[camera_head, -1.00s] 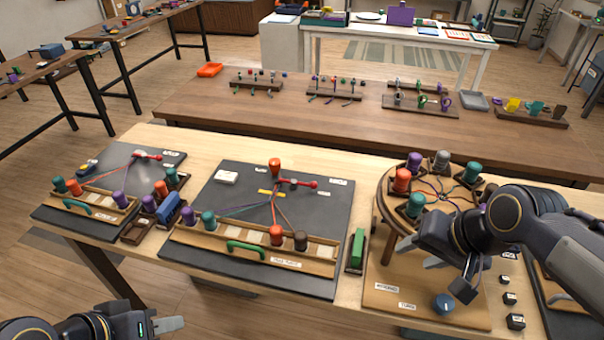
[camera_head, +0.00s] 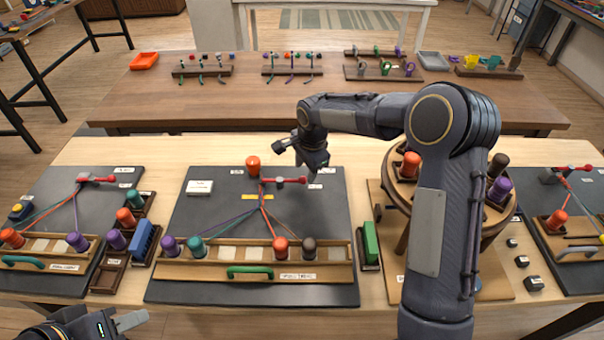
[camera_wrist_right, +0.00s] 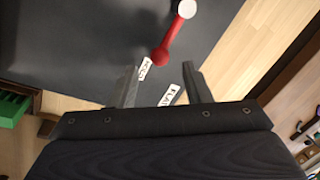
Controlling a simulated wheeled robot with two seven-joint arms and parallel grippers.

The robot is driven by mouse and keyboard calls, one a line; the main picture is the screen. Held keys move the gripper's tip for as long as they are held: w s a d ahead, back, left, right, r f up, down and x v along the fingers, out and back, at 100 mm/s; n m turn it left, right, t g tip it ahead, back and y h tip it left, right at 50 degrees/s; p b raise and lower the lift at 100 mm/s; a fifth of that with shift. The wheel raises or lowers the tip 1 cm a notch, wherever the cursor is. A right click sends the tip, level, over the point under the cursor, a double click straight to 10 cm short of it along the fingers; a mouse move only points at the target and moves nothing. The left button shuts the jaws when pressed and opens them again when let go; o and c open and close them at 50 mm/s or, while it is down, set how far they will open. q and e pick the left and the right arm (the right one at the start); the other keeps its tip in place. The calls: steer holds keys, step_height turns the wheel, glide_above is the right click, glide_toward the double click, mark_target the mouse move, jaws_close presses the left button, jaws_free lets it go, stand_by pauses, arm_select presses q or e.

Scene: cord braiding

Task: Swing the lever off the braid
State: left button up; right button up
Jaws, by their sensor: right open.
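The red lever (camera_head: 292,181) with a pale pivot lies across the upper part of the middle dark board. Its left part meets the braid (camera_head: 263,198), where several coloured cords gather below an orange spool (camera_head: 253,167). In the right wrist view the lever (camera_wrist_right: 173,40) shows its red ball end just ahead of the fingertips. My right gripper (camera_head: 316,172) is above the board near the lever's right end; it also shows in the wrist view (camera_wrist_right: 160,76), open and empty, apart from the ball. My left gripper (camera_head: 132,320) is at the bottom left, away from the boards; its jaw gap is unclear.
A wooden rack (camera_head: 228,253) with purple, teal, orange and brown spools and a green handle (camera_head: 250,272) fronts the board. A green block (camera_head: 370,242) stands to the right. My right arm partly hides the round stand (camera_head: 396,190). Another board (camera_head: 50,212) lies left.

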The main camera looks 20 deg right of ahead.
mark_target(304, 177)
steer(key=shift+w+a+f, duration=0.1)
steer(key=shift+w+f, duration=0.1)
steer(key=shift+f, duration=0.8)
steer(key=shift+w+f, duration=0.15)
steer(key=shift+f, duration=0.85)
jaws_close()
